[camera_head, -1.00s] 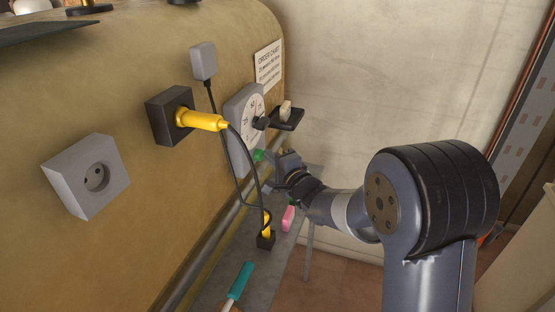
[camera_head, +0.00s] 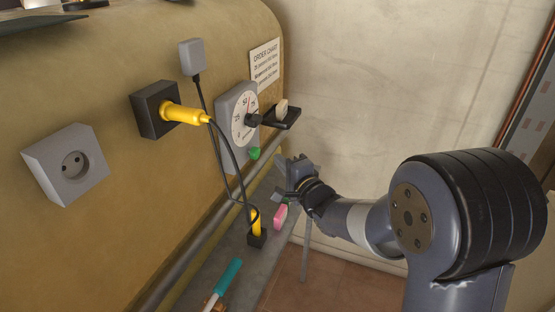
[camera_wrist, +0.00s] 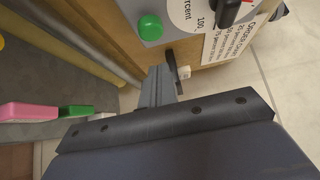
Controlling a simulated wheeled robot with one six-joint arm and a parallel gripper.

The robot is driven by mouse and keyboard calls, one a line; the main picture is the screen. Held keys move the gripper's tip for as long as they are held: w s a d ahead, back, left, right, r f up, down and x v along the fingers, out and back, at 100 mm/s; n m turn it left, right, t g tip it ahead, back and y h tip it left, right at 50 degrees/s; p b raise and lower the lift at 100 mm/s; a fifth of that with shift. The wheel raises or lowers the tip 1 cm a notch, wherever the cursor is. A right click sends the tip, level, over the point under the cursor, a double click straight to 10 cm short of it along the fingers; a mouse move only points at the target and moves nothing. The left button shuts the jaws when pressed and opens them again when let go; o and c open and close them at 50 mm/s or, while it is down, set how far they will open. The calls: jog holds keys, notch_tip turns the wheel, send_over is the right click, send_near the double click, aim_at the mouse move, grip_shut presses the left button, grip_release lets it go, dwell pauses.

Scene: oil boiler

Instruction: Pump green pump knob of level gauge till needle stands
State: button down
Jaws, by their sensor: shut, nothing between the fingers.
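The level gauge (camera_head: 238,128) is a grey box with a round white dial on the side of the tan tank. Its needle on the dial is too small to read surely. The green pump knob (camera_head: 254,153) sticks out at the bottom of the gauge; it also shows in the wrist view (camera_wrist: 150,27). My gripper (camera_head: 284,190) is shut and empty, apart from the knob, below and to the right of it in the head view. In the wrist view my gripper (camera_wrist: 158,80) lies just below the knob, not touching it.
An order chart (camera_head: 265,60) and a small black shelf (camera_head: 285,117) are near the gauge. A pipe (camera_head: 190,262) runs along the tank. A pink item (camera_head: 280,216) and a teal-handled tool (camera_head: 228,278) lie on the ledge below.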

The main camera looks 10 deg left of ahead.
jog(key=v, duration=0.7)
jog(key=shift+d+b, duration=0.3)
dwell(0.3)
